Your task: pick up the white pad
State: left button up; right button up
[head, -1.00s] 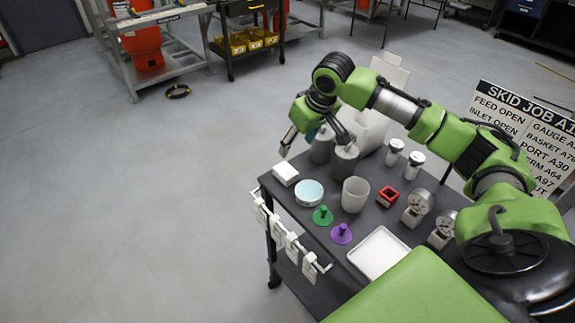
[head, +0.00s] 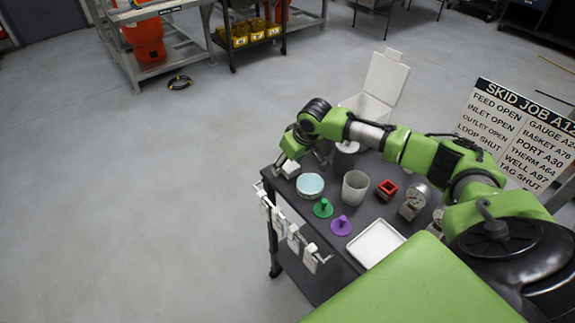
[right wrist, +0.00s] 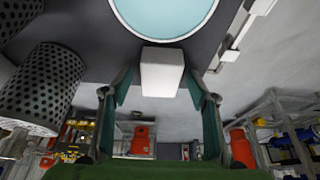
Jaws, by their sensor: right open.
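The white pad (head: 291,170) is a small white block lying at the far left corner of the dark cart top, partly hidden by my right gripper in the head view. My right gripper (head: 299,162) is open and low over the pad, one finger on each side. In the right wrist view the white pad (right wrist: 162,72) shows between and just past the two open fingertips (right wrist: 159,86), with a gap on both sides. My left gripper is not in view.
A bowl with a light blue inside (head: 310,185) stands close beside the pad. Perforated grey cylinders (right wrist: 42,86) stand on the other side. A beaker (head: 355,188), green (head: 323,208) and purple (head: 341,225) pegs and a white tray (head: 375,243) are nearer. White tags hang along the cart edge.

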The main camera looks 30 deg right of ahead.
jog(key=c, duration=1)
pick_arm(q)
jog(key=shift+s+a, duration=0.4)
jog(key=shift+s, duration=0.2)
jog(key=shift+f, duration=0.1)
pick_arm(e)
jog(key=shift+r, duration=0.15)
jog(key=shift+r+b, duration=0.35)
jog(key=shift+r, duration=0.2)
pick_arm(q)
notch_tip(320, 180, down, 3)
jog(key=b, duration=0.2)
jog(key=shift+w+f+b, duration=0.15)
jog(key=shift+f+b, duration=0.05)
jog(key=shift+b, duration=0.2)
pick_arm(e)
jog(key=s+a+r, duration=0.2)
jog(key=s+r, duration=0.1)
jog(key=r, duration=0.1)
jog(key=s+a+r, duration=0.3)
jog(key=s, duration=0.1)
jog(key=s+a+r, duration=0.3)
jog(key=s+r, duration=0.1)
jog(key=shift+s+a+r, duration=0.15)
jog(key=shift+s+r, duration=0.05)
jog(key=shift+r, duration=0.15)
